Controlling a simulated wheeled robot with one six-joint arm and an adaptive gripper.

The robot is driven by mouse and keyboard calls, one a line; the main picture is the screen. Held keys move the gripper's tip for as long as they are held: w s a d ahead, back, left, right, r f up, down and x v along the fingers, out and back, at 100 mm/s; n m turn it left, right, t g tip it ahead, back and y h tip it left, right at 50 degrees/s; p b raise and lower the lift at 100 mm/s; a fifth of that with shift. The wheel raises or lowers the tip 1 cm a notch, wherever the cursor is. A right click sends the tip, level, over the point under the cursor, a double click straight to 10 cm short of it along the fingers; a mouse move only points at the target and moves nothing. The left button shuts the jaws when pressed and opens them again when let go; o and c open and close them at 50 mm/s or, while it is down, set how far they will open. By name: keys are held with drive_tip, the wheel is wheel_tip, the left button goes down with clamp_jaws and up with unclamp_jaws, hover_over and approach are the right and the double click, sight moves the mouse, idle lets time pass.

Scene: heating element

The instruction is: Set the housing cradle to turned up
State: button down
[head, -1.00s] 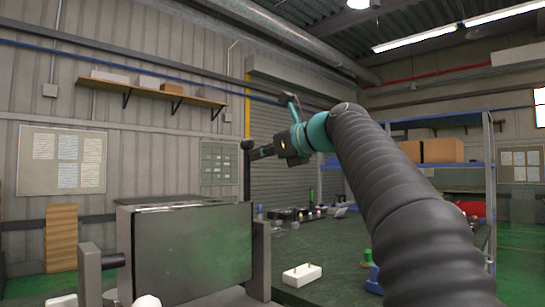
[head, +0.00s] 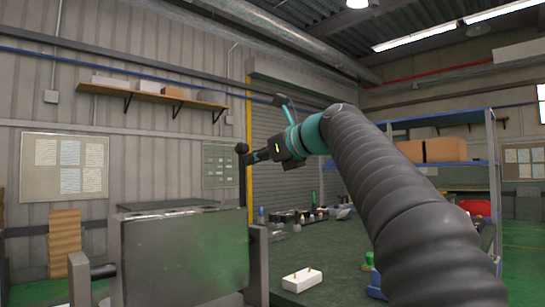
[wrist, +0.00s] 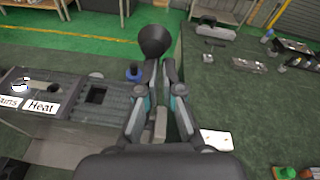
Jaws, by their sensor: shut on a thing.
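The housing cradle, a grey box-like body (head: 185,258), sits at the lower left of the head view between two grey uprights. A thin dark lever with a black ball knob (head: 241,148) rises at its right side. The knob also shows at the top centre of the wrist view (wrist: 155,40). My gripper (head: 256,156) is at the lever just below the knob. In the wrist view, its two fingers (wrist: 160,66) are closed on the lever. The lever's lower part is hidden by the fingers there. The lever looks nearly upright in the head view.
A labelled panel reading "Heat" (wrist: 42,106) is at the left of the wrist view. Open green floor lies beyond.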

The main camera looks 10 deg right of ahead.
drive_tip(key=shift+s+a+r, duration=0.15)
drive_tip(key=shift+s+r, duration=0.65)
drive_tip(key=shift+r, duration=0.05)
drive_tip(key=s+d, duration=0.7)
drive_tip(key=d, duration=0.1)
drive_tip(key=shift+s+d+r, duration=0.15)
drive_tip(key=shift+r, duration=0.15)
